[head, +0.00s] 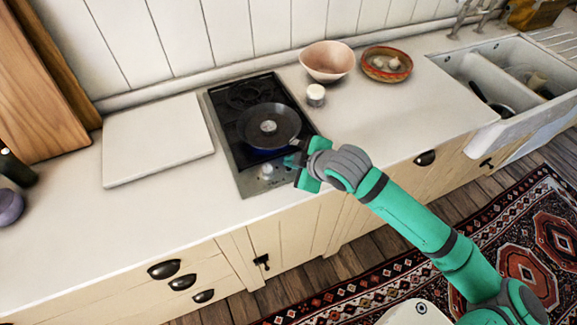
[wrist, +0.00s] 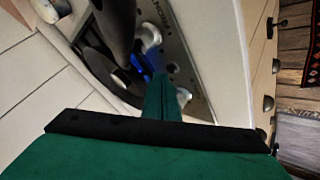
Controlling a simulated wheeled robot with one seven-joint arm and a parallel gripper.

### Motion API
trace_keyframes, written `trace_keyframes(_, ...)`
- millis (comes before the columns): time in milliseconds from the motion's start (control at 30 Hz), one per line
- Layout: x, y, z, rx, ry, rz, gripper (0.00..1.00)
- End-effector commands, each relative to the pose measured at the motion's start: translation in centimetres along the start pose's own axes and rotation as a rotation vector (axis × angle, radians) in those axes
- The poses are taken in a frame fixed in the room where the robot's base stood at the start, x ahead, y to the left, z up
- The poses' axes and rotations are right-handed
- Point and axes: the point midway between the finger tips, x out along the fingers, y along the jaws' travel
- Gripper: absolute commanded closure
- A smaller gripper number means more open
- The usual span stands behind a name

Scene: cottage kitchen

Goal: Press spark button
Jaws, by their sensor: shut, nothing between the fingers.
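The gas hob (head: 222,122) is set in the counter, with a steel control strip along its front. My gripper (head: 291,160) is over the front right of the hob, close above that strip. In the wrist view my gripper's green fingers (wrist: 158,80) are together with nothing between them, pointing at the strip. A small dark round spot (wrist: 173,68), possibly the spark button, shows just beside the fingertips; I cannot tell whether they touch the strip. A silver knob (wrist: 183,96) shows beside the fingers and another knob (wrist: 151,37) lies beyond them. Blue flame (wrist: 139,64) shows near the fingertips.
A dark frying pan (head: 268,126) sits on the front burner close to my gripper. A white board (head: 158,140) lies left of the hob. A white jar (head: 315,95), a pink bowl (head: 327,61) and a red-rimmed bowl (head: 387,64) stand behind and right.

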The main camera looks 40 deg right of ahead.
Motion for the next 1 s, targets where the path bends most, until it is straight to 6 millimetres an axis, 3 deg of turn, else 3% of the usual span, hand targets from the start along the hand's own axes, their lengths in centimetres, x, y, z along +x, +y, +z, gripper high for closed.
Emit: trace_keyframes(1000,-4.2,3.0,-3.0,0.0,-0.001,0.0,1.0)
